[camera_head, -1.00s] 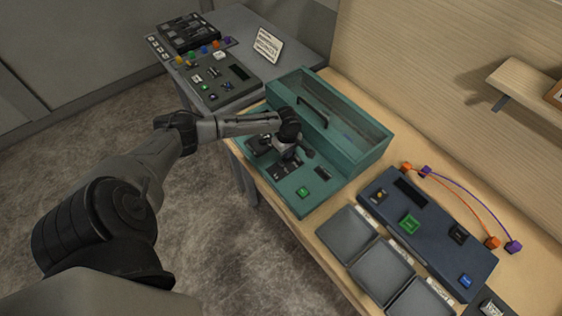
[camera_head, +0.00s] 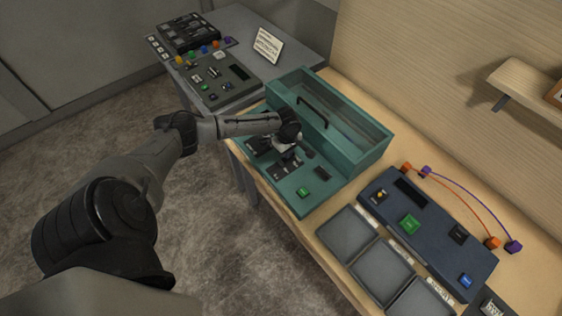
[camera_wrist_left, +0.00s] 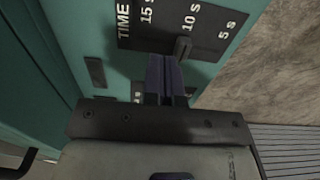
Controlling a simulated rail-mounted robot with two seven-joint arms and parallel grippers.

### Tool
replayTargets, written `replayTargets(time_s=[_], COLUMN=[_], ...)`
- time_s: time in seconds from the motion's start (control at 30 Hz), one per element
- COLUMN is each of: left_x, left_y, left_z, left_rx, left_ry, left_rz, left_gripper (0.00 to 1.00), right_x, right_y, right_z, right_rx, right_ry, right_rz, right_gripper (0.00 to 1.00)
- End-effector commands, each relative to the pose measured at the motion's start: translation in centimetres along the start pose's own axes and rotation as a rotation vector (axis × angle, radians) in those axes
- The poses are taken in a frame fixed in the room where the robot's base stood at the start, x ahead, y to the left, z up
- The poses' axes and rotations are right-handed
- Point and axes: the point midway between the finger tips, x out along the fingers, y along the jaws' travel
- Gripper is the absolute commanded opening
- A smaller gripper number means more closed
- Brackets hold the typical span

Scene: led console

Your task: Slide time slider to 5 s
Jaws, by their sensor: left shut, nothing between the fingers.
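The teal console (camera_head: 330,172) stands on the wooden table, and its black TIME panel (camera_head: 287,168) shows below my left gripper (camera_head: 287,152). In the left wrist view the TIME panel (camera_wrist_left: 212,17) carries the marks 15 s, 10 s and 5 s. The dark slider knob (camera_wrist_left: 183,47) stands by the 10 s mark. My left gripper (camera_wrist_left: 166,66) is shut and empty, its fingertips just beside the knob on the 15 s side. I cannot tell whether they touch it. My right gripper is not in view.
A green button (camera_head: 303,192) is on the console near its front edge. A blue console (camera_head: 430,232) and grey trays (camera_head: 347,233) lie to the right. A grey table (camera_head: 285,40) with another panel is at the back left.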

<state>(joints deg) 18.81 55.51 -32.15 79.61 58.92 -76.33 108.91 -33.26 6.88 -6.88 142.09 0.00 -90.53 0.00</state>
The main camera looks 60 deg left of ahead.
Motion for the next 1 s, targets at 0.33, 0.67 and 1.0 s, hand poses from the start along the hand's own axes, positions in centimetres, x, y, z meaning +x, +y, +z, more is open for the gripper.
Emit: replayTargets(time_s=[0.33, 0.67, 1.0], left_x=[1.0, 2.0, 2.5], left_y=[0.0, 0.0, 0.0], left_z=[0.0, 0.0, 0.0], left_rx=[0.0, 0.0, 0.001], left_ry=[0.0, 0.0, 0.0], left_rz=[0.0, 0.0, 0.0], left_gripper=[0.0, 0.0, 0.0], right_x=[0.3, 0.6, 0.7], right_y=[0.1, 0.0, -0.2], right_z=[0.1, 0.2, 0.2], right_rx=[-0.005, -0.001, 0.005], right_ry=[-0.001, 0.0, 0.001], right_rz=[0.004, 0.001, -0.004], right_gripper=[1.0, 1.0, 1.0])
